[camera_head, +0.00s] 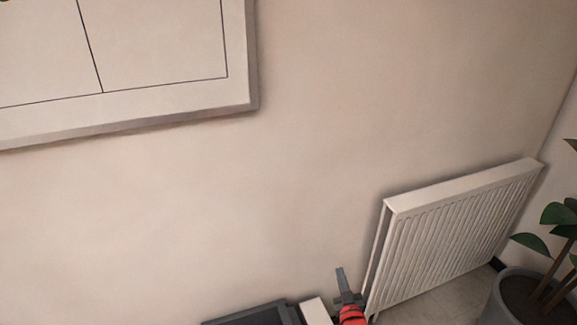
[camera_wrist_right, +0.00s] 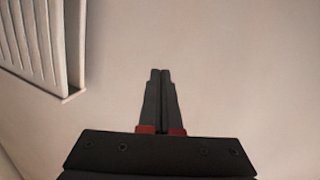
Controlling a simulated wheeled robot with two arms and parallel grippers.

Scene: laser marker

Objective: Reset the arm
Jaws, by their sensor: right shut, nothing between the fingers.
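My right gripper (camera_head: 340,272) shows at the bottom of the head view, with dark fingers and a red part below them. It points up in front of the wall, left of the radiator. In the right wrist view the two dark fingers (camera_wrist_right: 160,74) lie together, shut with nothing between them. The plain wall fills the view beyond the fingertips. My left gripper is not in either view.
A white radiator (camera_head: 455,235) is on the wall at the right; its edge also shows in the right wrist view (camera_wrist_right: 45,45). A potted plant (camera_head: 545,285) stands at the far right. A dark flat object (camera_head: 255,316) is at the bottom edge. A framed panel (camera_head: 150,110) hangs upper left.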

